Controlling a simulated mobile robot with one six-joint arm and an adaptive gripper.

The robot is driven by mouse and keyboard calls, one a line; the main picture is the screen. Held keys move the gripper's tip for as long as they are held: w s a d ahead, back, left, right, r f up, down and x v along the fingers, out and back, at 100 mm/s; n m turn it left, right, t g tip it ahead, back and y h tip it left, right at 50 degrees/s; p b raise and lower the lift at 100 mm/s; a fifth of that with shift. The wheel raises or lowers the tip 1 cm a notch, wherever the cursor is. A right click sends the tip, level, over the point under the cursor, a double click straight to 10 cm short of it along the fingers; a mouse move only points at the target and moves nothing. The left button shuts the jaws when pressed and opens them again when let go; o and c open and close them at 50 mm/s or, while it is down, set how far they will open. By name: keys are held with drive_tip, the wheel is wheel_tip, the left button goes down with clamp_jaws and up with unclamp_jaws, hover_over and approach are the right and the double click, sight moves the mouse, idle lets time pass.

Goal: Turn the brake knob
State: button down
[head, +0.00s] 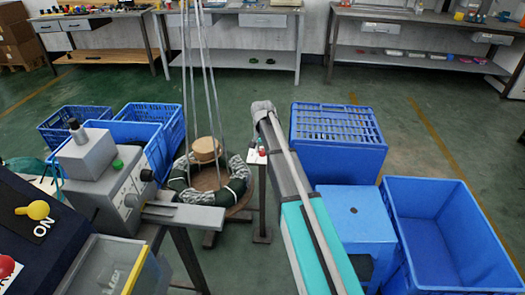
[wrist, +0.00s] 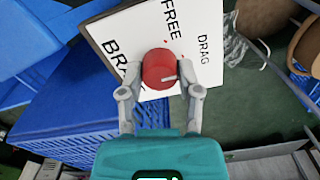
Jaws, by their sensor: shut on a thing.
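The red round brake knob (wrist: 159,69) sits on a white panel (wrist: 137,37) in the wrist view. A pale pointer line on its face points to the right in the picture. The panel reads FREE at the top, DRAG to the right, and a word starting "BRA" at left, its end hidden. My gripper (wrist: 160,90) has one finger on each side of the knob and is shut on it. In the head view a small white panel (head: 254,157) stands on a post beside my arm. My gripper cannot be made out clearly there.
Blue crates (head: 340,160) stand to the right of my arm, with an open blue bin (head: 440,225) farther right. A grey machine (head: 105,175) stands at left. Behind the post, a round base (head: 215,195) holds coiled cable. Green floor is clear towards the back benches.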

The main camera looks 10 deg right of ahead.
sight(262, 150)
drive_tip(key=shift+c, duration=1.4)
unclamp_jaws()
drive_tip(key=shift+m, duration=0.3)
drive_tip(key=shift+m, duration=1.2)
wheel_tip(262, 150, up, 14)
drive_tip(key=p, duration=1.4)
drive_tip(key=shift+f, duration=0.1)
